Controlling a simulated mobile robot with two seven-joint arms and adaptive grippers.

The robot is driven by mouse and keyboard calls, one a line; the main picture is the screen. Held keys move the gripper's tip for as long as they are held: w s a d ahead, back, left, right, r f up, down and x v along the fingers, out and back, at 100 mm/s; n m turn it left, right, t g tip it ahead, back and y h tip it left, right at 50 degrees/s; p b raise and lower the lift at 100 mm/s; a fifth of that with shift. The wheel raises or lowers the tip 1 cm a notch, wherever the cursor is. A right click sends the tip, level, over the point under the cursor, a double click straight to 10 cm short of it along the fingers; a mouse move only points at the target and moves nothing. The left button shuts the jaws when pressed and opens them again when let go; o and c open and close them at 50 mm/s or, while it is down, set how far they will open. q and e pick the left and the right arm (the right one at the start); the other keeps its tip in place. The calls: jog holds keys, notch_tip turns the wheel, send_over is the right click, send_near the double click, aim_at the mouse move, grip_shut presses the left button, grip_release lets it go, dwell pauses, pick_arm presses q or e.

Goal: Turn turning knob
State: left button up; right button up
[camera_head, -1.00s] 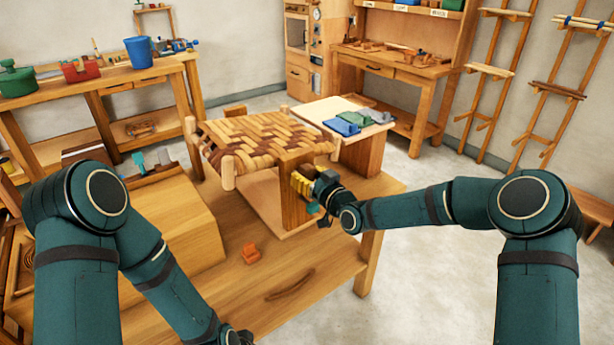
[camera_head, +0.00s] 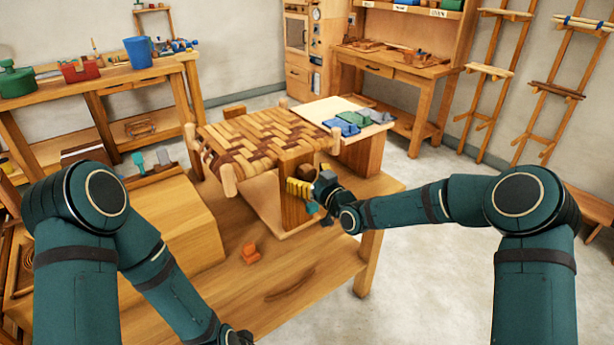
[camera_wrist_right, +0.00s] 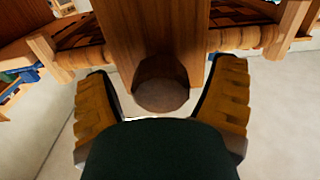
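The turning knob (camera_wrist_right: 162,84) is a round brown wooden end in front of a wooden upright (camera_wrist_right: 150,30) in the right wrist view. My right gripper (camera_wrist_right: 164,72) has its two yellow ribbed fingers apart, one on each side of the knob, with a small gap showing at each side. In the head view, my right gripper (camera_head: 301,189) is at the front upright of the seat frame (camera_head: 294,162), and it hides the knob there. The woven bark seat (camera_head: 262,140) lies on top of the frame. My left gripper's fingers are below the bottom edge.
The seat frame stands on a wooden workbench (camera_head: 330,262) with a small orange block (camera_head: 250,253). A light board (camera_head: 345,112) with blue and green pieces lies behind. A wooden box (camera_head: 185,215) is at left. The bench's front right is clear.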

jog(key=v, duration=1.2)
dwell(0.6)
jog(key=s+f+m+g+h, duration=0.2)
jog(key=s+f+g, duration=0.15)
jog(key=f, duration=0.45)
jog(key=s+f+m+g+h, duration=0.2)
jog(key=s+f, duration=0.2)
jog(key=f, duration=0.3)
jog(key=s+d+f+m+g+h, duration=0.1)
jog(key=s+f+m+g, duration=0.1)
jog(key=s+f, duration=0.4)
jog(key=s+d+f+m+g+h, duration=0.1)
jog(key=s+f+m+g, duration=0.2)
jog(key=s, duration=1)
notch_tip(320, 180, down, 4)
jog(key=shift+d+r+g+h, duration=0.2)
jog(key=shift+d+g+h, duration=0.2)
jog(key=shift+g, duration=0.75)
